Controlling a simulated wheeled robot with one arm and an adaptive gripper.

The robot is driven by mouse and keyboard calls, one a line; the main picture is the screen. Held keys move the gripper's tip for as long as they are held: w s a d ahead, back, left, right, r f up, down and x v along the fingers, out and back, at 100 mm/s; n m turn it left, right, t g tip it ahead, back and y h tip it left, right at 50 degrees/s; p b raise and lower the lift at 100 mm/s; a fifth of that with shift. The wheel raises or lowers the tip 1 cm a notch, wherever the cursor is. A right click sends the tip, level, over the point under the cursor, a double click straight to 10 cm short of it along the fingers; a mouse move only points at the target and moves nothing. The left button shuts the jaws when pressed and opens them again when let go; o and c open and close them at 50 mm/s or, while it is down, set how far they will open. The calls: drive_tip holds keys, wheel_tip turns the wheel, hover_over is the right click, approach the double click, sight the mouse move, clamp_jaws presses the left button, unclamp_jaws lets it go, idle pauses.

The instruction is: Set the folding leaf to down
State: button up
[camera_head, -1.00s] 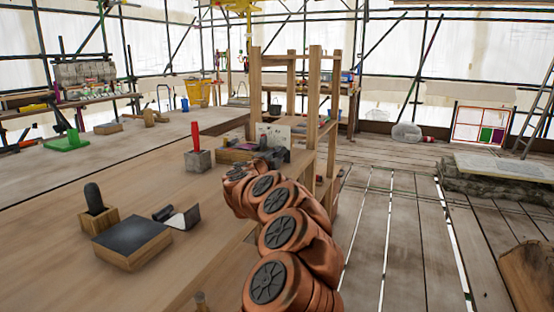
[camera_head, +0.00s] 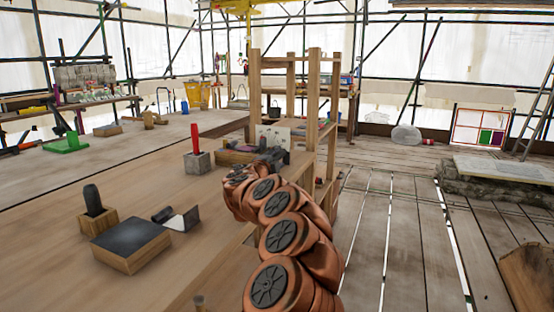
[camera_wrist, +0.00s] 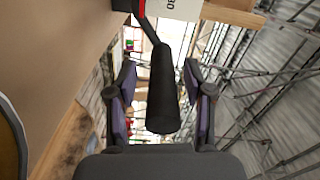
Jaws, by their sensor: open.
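I cannot clearly single out the folding leaf; the broad wooden worktop (camera_head: 60,240) lies flat in the head view. In the wrist view, a black round handle (camera_wrist: 163,90) on a bent dark rod lies between my two fingers. My gripper (camera_wrist: 162,95) is open, with a finger on each side of the handle and gaps showing. What the rod joins is cut off at the top, near a white plate (camera_wrist: 180,8) with dark digits. In the head view, my gripper (camera_head: 272,155) is small and partly hidden by my arm, close to the marked plate (camera_head: 272,135).
A grey block with a red handle (camera_head: 195,145) stands left of my gripper. A dark-topped wooden block (camera_head: 130,242) and a holder with a black knob (camera_head: 95,208) sit nearer. A wooden post frame (camera_head: 313,120) rises close behind my arm.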

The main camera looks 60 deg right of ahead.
drive_tip(key=shift+v, duration=6)
